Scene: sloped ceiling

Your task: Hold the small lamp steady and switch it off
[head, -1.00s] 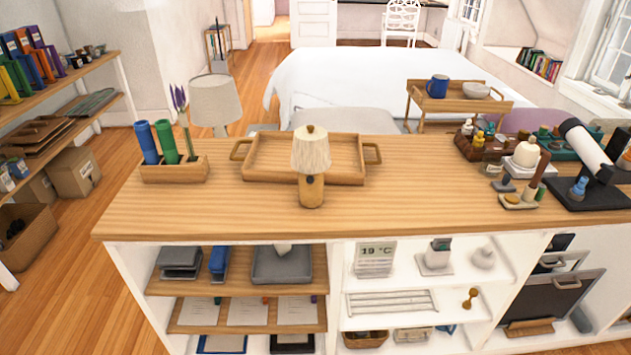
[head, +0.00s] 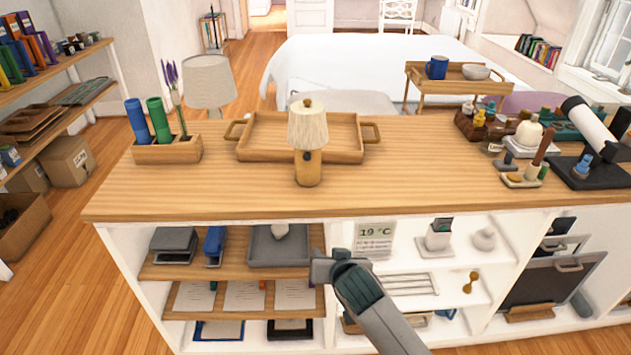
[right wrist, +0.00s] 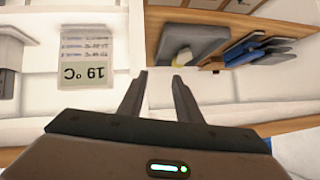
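The small lamp (head: 308,140) stands upright on the wooden counter top (head: 400,180), in front of a wooden tray. It has a pale pleated shade, a wooden base and a dark round spot on the front of the base. The shade looks lit, but I cannot be sure. My right gripper (head: 322,265) is in front of the shelves, below the counter edge and apart from the lamp. In the right wrist view its two fingers (right wrist: 160,78) are spread with nothing between them. The lamp is not in the right wrist view. My left gripper is not in view.
The tray (head: 260,155) lies behind the lamp. A planter (head: 165,150) with blue and green rolls stands at left. Bottles and a white-tubed device (head: 590,125) crowd the right end. A temperature sign (head: 373,238) stands on the shelf near my right gripper. Counter beside the lamp is clear.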

